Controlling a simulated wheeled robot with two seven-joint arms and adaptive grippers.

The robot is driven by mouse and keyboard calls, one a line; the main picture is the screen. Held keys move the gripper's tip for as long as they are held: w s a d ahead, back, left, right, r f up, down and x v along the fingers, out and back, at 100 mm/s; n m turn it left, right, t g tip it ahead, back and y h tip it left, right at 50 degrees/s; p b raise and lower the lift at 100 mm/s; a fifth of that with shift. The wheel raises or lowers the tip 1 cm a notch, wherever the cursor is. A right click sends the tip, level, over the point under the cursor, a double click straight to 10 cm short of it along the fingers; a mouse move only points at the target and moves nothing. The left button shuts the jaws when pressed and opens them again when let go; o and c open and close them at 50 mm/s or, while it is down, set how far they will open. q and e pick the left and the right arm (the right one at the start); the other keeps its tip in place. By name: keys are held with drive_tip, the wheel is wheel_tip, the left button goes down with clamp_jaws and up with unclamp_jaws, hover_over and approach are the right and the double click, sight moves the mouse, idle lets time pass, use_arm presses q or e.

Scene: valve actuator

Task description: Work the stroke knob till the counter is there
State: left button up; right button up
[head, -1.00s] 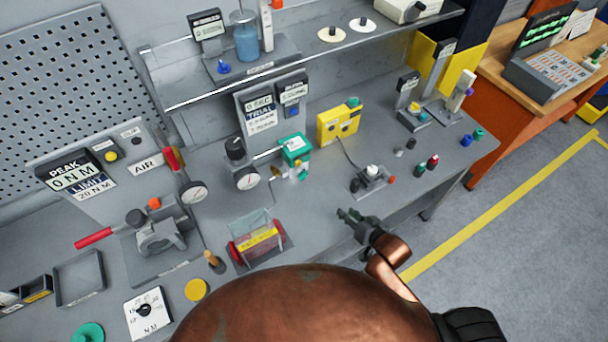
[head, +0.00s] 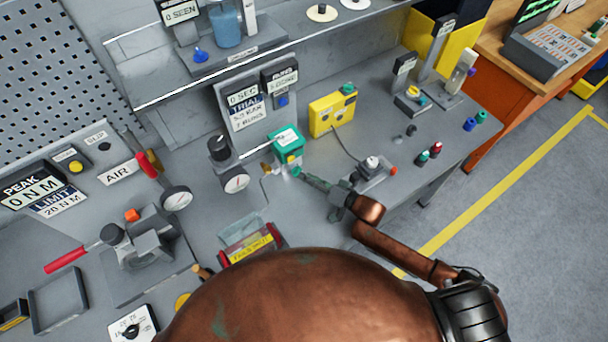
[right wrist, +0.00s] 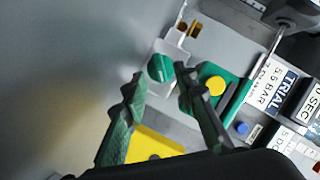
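A teal valve block (head: 287,140) with a white label stands on the bench below the grey trial panel. In the right wrist view a round green knob (right wrist: 160,68) sits on a white body beside the teal block (right wrist: 232,92), which carries a yellow button. My right gripper (head: 300,174) is at the lower front of the block; its fingers (right wrist: 158,82) are apart, with the knob showing between and just past the tips. Contact cannot be told. A display (head: 180,13) on the shelf reads 0 SEEN. My left gripper is not in view.
A yellow box (head: 332,113) stands right of the block, its cable running to a small grey fixture (head: 371,168) close beside my right wrist. A gauge (head: 235,183) is to the left. A red-sided clear box (head: 250,243) lies in front.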

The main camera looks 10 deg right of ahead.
sight(297, 172)
drive_tip(key=shift+x, duration=0.95)
drive_tip(key=shift+w+a, duration=0.1)
drive_tip(key=shift+a, duration=0.05)
drive_tip(key=shift+w+f, duration=0.1)
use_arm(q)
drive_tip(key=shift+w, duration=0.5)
use_arm(e)
clamp_jaws()
